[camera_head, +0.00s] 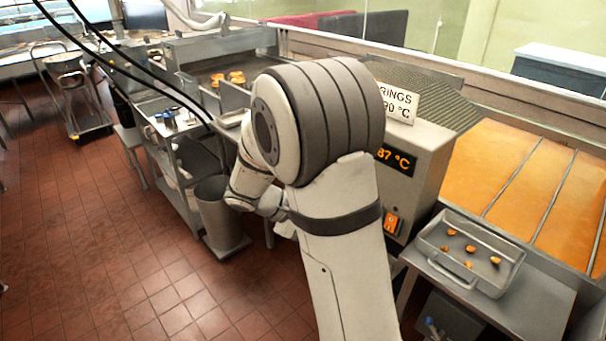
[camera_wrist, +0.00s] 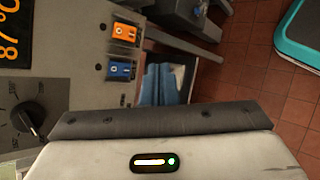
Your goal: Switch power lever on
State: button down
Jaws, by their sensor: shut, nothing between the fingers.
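The control panel (camera_head: 418,150) of the fryer faces me, with a lit orange display reading 87 °C. In the wrist view it carries an orange rocker switch (camera_wrist: 124,32), a blue rocker switch (camera_wrist: 121,69) and a dark round knob (camera_wrist: 28,118). The orange switch also shows in the head view (camera_head: 391,223). I cannot tell which control is the power lever, nor its position. My gripper (camera_wrist: 155,121) is a dark bar across the wrist view, shut and empty, below the switches in the picture. In the head view my arm hides it.
A metal tray (camera_head: 472,226) with several browned pieces stands right of the panel. A sign (camera_head: 398,103) stands on top of the fryer housing. A grey bin (camera_head: 219,212) stands behind my arm. The tiled floor (camera_head: 110,240) at left is open.

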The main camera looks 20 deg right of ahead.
jog(key=w+a+f+n+t+h+p, duration=0.1)
jog(key=w+f+n+t+h+p, duration=0.1)
jog(key=w, duration=0.6)
jog(key=w+a+f+n+t+h+p, duration=0.1)
jog(key=w+f+n+t+h+p, duration=0.1)
jog(key=w+f+n+t+h, duration=0.3)
jog(key=w, duration=0.4)
jog(key=shift+a+n+t+p, duration=0.3)
jog(key=shift+t+p, duration=0.1)
jog(key=shift+w, duration=0.1)
jog(key=p+x, duration=0.4)
jog(key=x, duration=0.6)
jog(key=shift+r, duration=0.1)
